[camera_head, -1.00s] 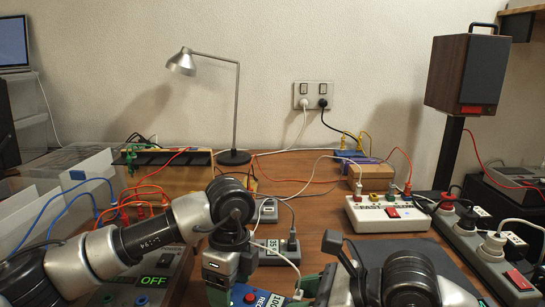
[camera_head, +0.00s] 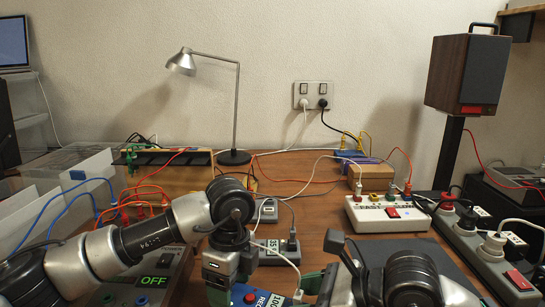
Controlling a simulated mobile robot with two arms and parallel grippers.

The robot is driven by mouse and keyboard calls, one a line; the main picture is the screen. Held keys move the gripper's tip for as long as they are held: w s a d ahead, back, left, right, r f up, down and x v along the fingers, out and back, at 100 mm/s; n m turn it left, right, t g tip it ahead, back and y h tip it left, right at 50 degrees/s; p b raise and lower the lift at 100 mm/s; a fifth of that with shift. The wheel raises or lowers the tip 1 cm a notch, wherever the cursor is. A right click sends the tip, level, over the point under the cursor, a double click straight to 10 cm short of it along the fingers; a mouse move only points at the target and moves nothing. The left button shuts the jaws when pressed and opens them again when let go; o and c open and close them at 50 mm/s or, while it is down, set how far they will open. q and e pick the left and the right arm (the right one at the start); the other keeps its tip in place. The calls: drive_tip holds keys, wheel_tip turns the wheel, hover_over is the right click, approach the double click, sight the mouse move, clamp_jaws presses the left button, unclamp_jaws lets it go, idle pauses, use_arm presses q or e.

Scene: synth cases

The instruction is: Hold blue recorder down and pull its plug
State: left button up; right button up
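The blue recorder (camera_head: 262,299) is at the bottom edge, mostly cut off, with a red button and part of a white label showing. My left gripper (camera_head: 231,289) points down at the recorder's left end, against or just over it. A white plug (camera_head: 298,296) with a white cable is at the recorder's right end. My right gripper (camera_head: 318,287), with a green finger pad, is right beside this plug. The lower parts of both grippers run out of the picture, so I cannot tell whether either is shut or whether the right one grips the plug.
Behind the recorder are a grey socket box (camera_head: 278,252) and a white power strip (camera_head: 388,214) with plugs. A grey unit marked OFF (camera_head: 157,283) is at the left under my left arm. A lamp (camera_head: 234,157) stands at the back. Several loose cables cross the wooden table.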

drive_tip(key=v, duration=1.1)
drive_tip(key=shift+s+d+r, duration=0.15)
drive_tip(key=shift+d, duration=0.2)
drive_tip(key=shift+c, duration=0.8)
drive_tip(key=shift+a, duration=0.3)
drive_tip(key=shift+c, duration=0.3)
drive_tip(key=shift+x, duration=5.8)
drive_tip(key=shift+d, duration=0.1)
